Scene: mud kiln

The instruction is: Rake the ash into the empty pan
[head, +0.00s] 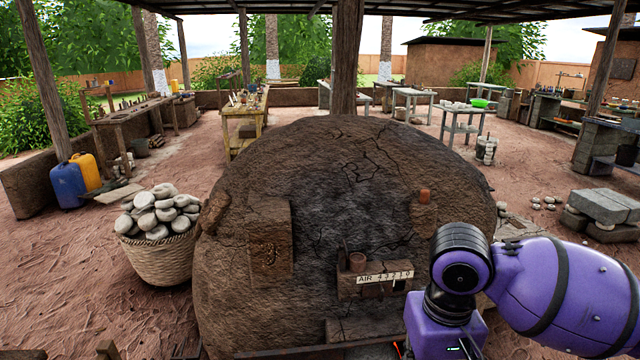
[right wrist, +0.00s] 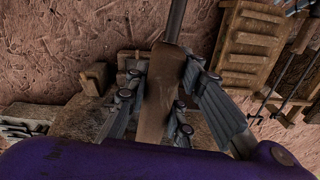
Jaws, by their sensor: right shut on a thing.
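The mud kiln (head: 290,165) fills the middle of the head view, with a cracked, sooty dome and a small ledge marked "AIR" (head: 384,277) low on its front. In the right wrist view my right gripper (right wrist: 163,95) is shut on a brown wooden handle (right wrist: 157,110). A grey metal shaft (right wrist: 176,22) runs on from the handle toward the top edge. The tool's working end is out of view, so I cannot tell what it touches. My right arm crosses the lower right of the head view. I cannot make out ash or a pan. My left gripper is not in view.
A wicker basket (head: 158,262) of pale stones stands left of the kiln. Grey blocks (head: 603,205) are stacked at the right. In the right wrist view, a slatted wooden piece (right wrist: 250,45) and long rods (right wrist: 292,88) lie at the right. Earth floor is open at the left.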

